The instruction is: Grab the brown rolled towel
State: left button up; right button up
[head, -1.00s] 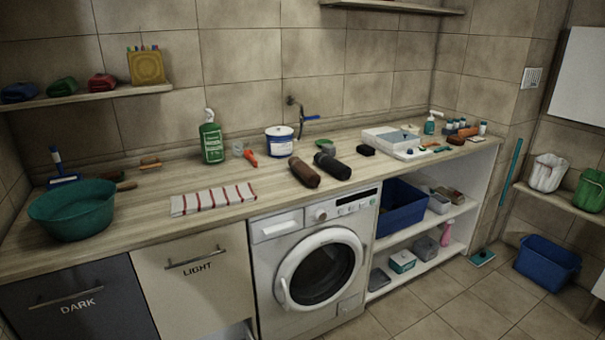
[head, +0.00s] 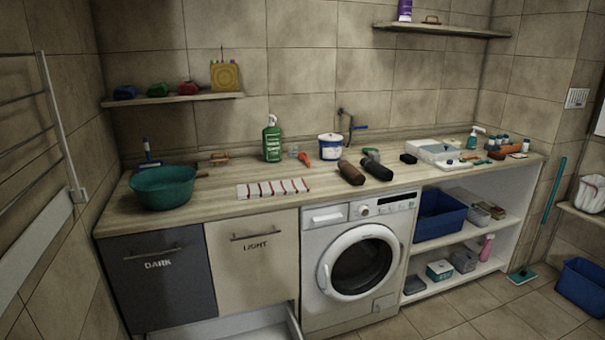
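A brown rolled towel (head: 351,172) lies on the wooden counter (head: 215,192), above the washing machine. A dark grey or black roll (head: 377,169) lies close beside it on the right. Neither of my grippers is in the head view, and nothing is touching the brown roll.
A white bucket (head: 330,147), a green spray bottle (head: 272,139) and a striped cloth (head: 273,188) are on the counter near the rolls. A teal basin (head: 163,187) stands at its left end. The washing machine (head: 359,262) is below. A low drawer (head: 262,328) stands open.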

aim_at(350, 172)
jog(key=i+l+u, duration=0.1)
jog(key=u, duration=2.55)
jog(key=k+l, duration=0.15)
jog(key=l, duration=0.3)
jog(key=k+l+u, duration=0.1)
jog(key=l, duration=0.3)
jog(key=k+l, duration=0.2)
jog(key=l, duration=0.25)
jog(key=k+l, duration=0.15)
jog(key=l, duration=0.25)
jog(key=k+l+u, duration=0.1)
jog(key=l, duration=0.35)
jog(key=k+l, duration=0.25)
jog(key=l, duration=0.15)
jog(key=k+l+u, duration=0.1)
jog(key=l, duration=0.3)
jog(key=k+l, duration=0.25)
jog(key=l, duration=0.15)
jog(key=k+l, duration=0.15)
jog(key=l, duration=0.2)
jog(key=k+l, duration=0.15)
jog(key=l, duration=0.15)
jog(key=k+l, duration=0.15)
jog(key=l, duration=0.2)
jog(key=k+l, duration=0.15)
jog(key=l, duration=0.2)
jog(key=k+l, duration=0.2)
jog(key=l, duration=0.15)
